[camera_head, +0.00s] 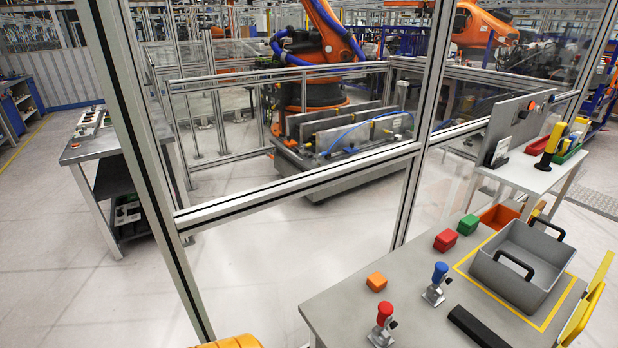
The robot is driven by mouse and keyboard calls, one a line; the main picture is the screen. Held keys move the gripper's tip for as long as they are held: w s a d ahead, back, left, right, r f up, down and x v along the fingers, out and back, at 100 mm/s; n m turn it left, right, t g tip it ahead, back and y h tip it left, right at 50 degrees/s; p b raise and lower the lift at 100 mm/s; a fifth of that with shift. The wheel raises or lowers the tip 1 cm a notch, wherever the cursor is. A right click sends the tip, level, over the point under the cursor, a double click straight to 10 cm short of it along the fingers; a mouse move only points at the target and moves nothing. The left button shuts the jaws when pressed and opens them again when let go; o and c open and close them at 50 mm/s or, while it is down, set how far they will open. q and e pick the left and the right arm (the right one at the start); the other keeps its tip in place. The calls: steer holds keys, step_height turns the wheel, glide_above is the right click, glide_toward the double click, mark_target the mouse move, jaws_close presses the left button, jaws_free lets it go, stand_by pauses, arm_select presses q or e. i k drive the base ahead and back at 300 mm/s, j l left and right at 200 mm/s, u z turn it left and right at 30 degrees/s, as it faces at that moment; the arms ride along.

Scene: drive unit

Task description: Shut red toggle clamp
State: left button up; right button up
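The red toggle clamp (385,312) stands on the grey table at the bottom, near its front left part. Its red handle points up, and its metal base sits on the tabletop. I cannot tell from here how its clamping arm lies. A similar blue toggle clamp (440,272) stands behind it to the right, also with its handle up. Neither of my grippers can be made out in this view, and nothing touches the red clamp.
On the grey table (345,296) lie an orange block (377,281), a red block (446,240), a green block (468,224) and a black bar (478,327). A grey handled tray (522,262) sits right. Yellow parts (590,300) stand at the right edge. An aluminium-framed fence (300,190) stands behind.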

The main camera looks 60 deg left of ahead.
mark_target(385, 309)
steer(key=j+u, duration=0.3)
steer(key=j, duration=0.15)
steer(key=j+u, duration=0.35)
steer(key=i+j, duration=0.25)
steer(key=j, duration=0.15)
